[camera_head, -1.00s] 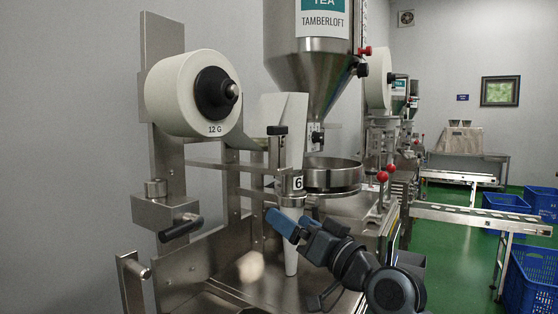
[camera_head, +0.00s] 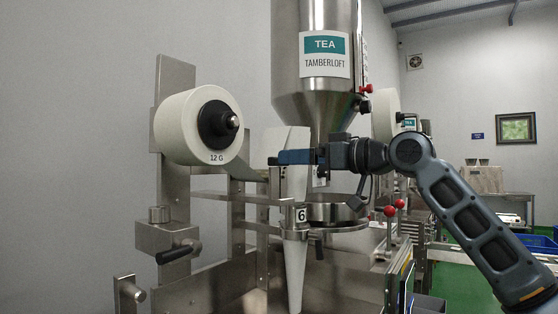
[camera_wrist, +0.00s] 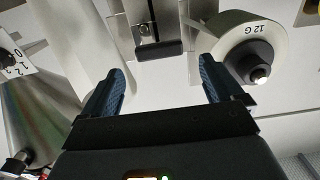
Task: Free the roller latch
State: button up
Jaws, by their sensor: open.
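The roller latch appears to be the black bar (camera_wrist: 158,48) on a steel bracket with a bolt, at the top middle of the wrist view. It lies ahead of my open fingers and roughly in line with the gap between them. No contact with it shows. My gripper (camera_wrist: 162,72) is open and empty, its two blue fingers spread wide. In the head view my gripper (camera_head: 283,157) is level, points left, and stands in front of the white paper web. There it hides most of the latch.
A white paper roll (camera_head: 190,127) marked 12 G sits left of my gripper; it also shows at right in the wrist view (camera_wrist: 240,45). The steel tea hopper (camera_head: 315,85) rises behind. The forming tube (camera_head: 295,270) hangs below. A black handle (camera_head: 175,254) juts out at lower left.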

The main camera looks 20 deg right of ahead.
jog(key=p+x, duration=0.1)
jog(key=x, duration=0.5)
jog(key=shift+w+a, duration=0.15)
jog(key=shift+w, duration=0.05)
jog(key=shift+c, duration=0.3)
jog(key=c, duration=0.9)
